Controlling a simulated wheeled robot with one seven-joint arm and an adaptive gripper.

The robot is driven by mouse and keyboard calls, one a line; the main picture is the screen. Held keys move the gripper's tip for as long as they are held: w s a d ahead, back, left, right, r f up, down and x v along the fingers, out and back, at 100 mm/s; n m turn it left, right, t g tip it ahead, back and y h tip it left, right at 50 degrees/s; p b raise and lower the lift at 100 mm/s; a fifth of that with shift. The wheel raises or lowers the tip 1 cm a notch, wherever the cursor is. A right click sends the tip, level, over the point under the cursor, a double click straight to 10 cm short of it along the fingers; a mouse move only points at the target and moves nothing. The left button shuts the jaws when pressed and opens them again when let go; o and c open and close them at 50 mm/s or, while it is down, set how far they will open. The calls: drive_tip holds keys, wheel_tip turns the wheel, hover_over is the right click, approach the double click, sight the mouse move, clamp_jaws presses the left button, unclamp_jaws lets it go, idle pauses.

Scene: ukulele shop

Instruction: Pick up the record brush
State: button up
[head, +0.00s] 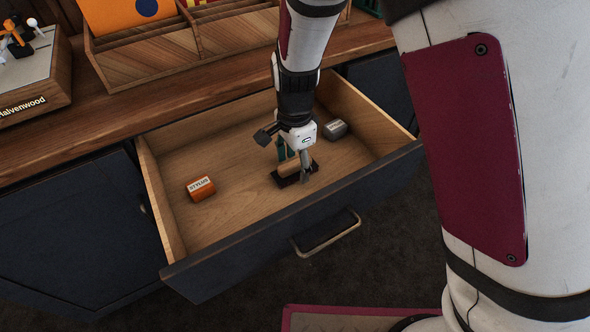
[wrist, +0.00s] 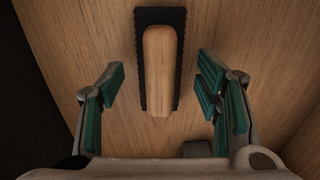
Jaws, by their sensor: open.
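The record brush (wrist: 160,72) lies on the wooden floor of the open drawer, its light wooden handle up over a black pad. In the head view the record brush (head: 290,168) is partly hidden by my arm and gripper. My gripper (wrist: 158,97) is open and empty, pointing down over the brush, with green-padded fingers on either side of its near part and clear gaps between. In the head view my gripper (head: 293,167) is inside the drawer, close to the brush.
The drawer (head: 232,257) has raised walls around the brush. An orange stylus box (head: 201,189) lies at its left and a grey box (head: 335,129) at its right. A wooden counter (head: 95,115) with a record rack (head: 150,68) and a turntable (head: 40,85) stands behind. The drawer's middle is mostly bare.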

sight(295, 162)
drive_tip(key=shift+f, duration=0.55)
drive_tip(key=shift+r, duration=0.1)
drive_tip(key=c, duration=1.3)
drive_tip(key=shift+o, duration=0.2)
drive_tip(key=shift+r, duration=0.1)
wheel_tip(295, 162, up, 10)
drive_tip(key=p, duration=0.4)
